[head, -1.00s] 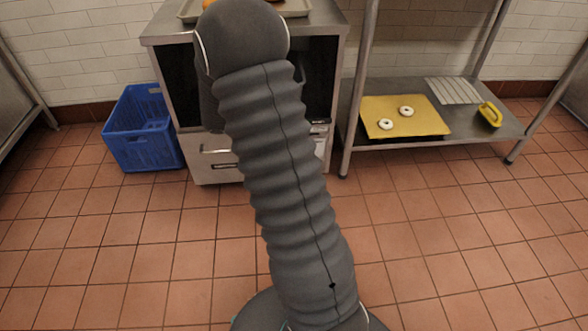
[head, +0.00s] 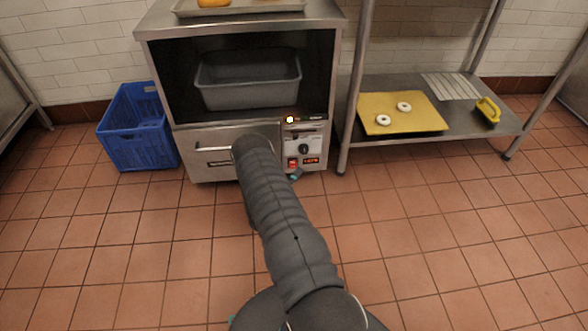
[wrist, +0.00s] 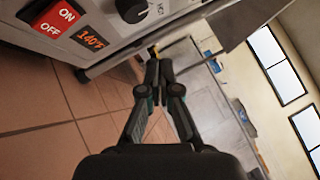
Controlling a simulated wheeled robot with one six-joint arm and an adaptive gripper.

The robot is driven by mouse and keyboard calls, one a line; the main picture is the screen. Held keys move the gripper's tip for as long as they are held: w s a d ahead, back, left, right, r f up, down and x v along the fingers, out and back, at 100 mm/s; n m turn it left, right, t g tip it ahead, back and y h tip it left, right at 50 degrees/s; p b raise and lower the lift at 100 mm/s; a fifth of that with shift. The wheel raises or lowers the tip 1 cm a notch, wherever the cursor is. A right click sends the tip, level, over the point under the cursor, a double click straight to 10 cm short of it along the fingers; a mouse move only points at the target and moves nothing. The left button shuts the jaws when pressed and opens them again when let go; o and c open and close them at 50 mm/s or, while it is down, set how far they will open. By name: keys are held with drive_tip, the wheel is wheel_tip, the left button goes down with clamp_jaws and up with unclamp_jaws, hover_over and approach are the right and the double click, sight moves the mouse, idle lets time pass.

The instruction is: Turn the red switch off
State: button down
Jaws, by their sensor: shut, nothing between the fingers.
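A black knob (wrist: 133,10) sits further along the panel. My gripper (wrist: 153,50) is shut and empty, in front of the panel and to the right of the switch in the wrist view, apart from it. In the head view my arm hides much of the gripper.
A grey tub (head: 248,88) stands in the unit's open bay. A blue crate (head: 138,128) is on the floor at left. A steel rack (head: 462,128) at right bears a yellow board (head: 400,115) with two white rings. The tiled floor in front is clear.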

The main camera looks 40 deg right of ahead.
sight(293, 164)
wheel_tip(293, 164, down, 6)
drive_tip(key=s+a+n+t, duration=0.1)
drive_tip(key=n+t, duration=0.1)
drive_tip(key=n, duration=0.1)
drive_tip(key=shift+s+a+f+t+y, duration=0.2)
drive_tip(key=shift+f+t+y, duration=0.1)
drive_tip(key=shift+t, duration=0.1)
drive_tip(key=shift+w, duration=0.15)
drive_tip(key=w+d+f+b, duration=0.1)
drive_tip(key=w+d+b, duration=0.3)
drive_tip(key=w, duration=0.3)
drive_tip(key=shift+w+d+f+b, duration=0.2)
drive_tip(key=shift+d+b, duration=0.1)
drive_tip(key=shift+b, duration=0.6)
drive_tip(key=shift+s, duration=0.1)
idle(0.3)
drive_tip(key=shift+w+d+f+b, duration=0.1)
drive_tip(key=shift+w+d+b, duration=0.1)
drive_tip(key=shift+w+b, duration=0.15)
